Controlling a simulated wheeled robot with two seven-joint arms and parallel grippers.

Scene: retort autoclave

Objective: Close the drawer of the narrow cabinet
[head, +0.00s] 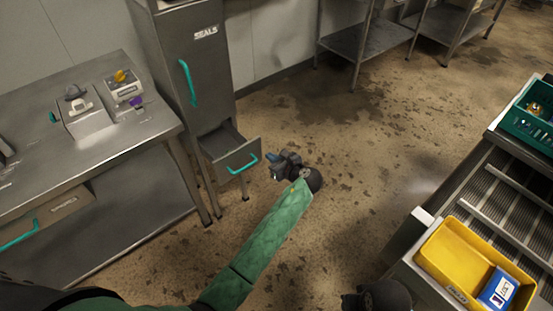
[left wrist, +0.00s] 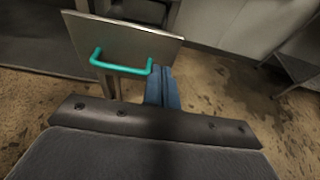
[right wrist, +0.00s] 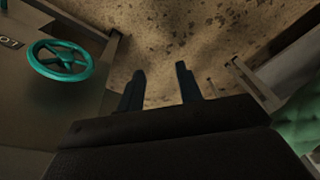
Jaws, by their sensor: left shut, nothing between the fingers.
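The narrow cabinet (head: 190,75) is a tall grey metal unit with a "SEALS" label and a teal upright door handle. Its low drawer (head: 233,160) is pulled out, its inside partly visible. The drawer front also shows in the left wrist view (left wrist: 120,42), with its teal bar handle (left wrist: 125,70). My left gripper (head: 270,158) is shut and empty, its blue fingers (left wrist: 162,88) together just right of the handle, near the drawer front; I cannot tell whether they touch it. My right gripper (right wrist: 160,88) is open and empty above the floor, away from the drawer.
A steel table (head: 110,135) with small devices stands left of the cabinet. A conveyor at the right carries a yellow bin (head: 445,262) and a green crate (head: 522,118). A teal handwheel (right wrist: 60,60) is beside my right gripper.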

